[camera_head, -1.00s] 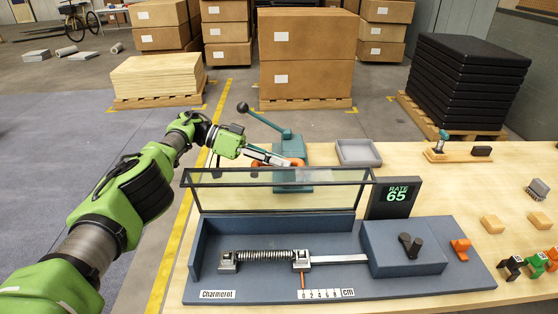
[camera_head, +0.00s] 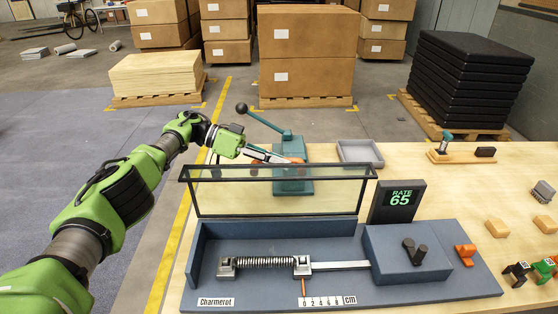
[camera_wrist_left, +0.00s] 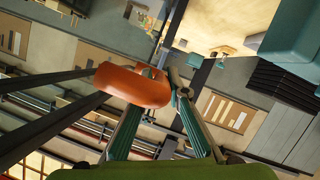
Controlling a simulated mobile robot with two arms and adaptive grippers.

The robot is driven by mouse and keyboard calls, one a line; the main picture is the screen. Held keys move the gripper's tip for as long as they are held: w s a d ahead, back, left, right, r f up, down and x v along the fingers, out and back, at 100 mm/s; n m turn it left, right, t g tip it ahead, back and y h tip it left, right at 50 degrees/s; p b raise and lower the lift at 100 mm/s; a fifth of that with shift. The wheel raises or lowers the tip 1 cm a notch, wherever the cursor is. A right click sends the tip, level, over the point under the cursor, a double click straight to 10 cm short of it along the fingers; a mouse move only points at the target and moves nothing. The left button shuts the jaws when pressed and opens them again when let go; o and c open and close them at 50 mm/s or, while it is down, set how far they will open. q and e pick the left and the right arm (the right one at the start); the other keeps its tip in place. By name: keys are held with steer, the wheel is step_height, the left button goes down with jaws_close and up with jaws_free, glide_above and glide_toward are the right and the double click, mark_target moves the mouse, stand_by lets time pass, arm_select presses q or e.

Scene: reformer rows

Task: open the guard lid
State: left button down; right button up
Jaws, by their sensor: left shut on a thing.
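The guard lid (camera_head: 278,198) is a clear pane in a dark frame. It stands raised at the back edge of the blue-grey spring rig (camera_head: 330,288). My left gripper (camera_head: 278,159) is behind the lid's top edge, partly hidden by its own links. In the left wrist view, its fingers (camera_wrist_left: 158,92) are shut on an orange rounded handle (camera_wrist_left: 125,84), beside dark frame bars. Some orange also shows past the fingers in the head view (camera_head: 299,161). My right gripper is not in view.
A teal lever press (camera_head: 293,186) stands just behind the lid, close to my left gripper. A grey tray (camera_head: 360,151) is to its right. A display reading RATE 65 (camera_head: 398,199) stands at the lid's right end. Wooden blocks lie farther right.

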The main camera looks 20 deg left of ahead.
arm_select(q)
steer(key=shift+f, duration=0.15)
stand_by(0.4)
steer(key=c, duration=2)
jaws_free()
steer(key=shift+w, duration=0.1)
steer(key=shift+o, duration=0.2)
step_height(320, 180, up, 10)
steer(key=shift+a, duration=0.1)
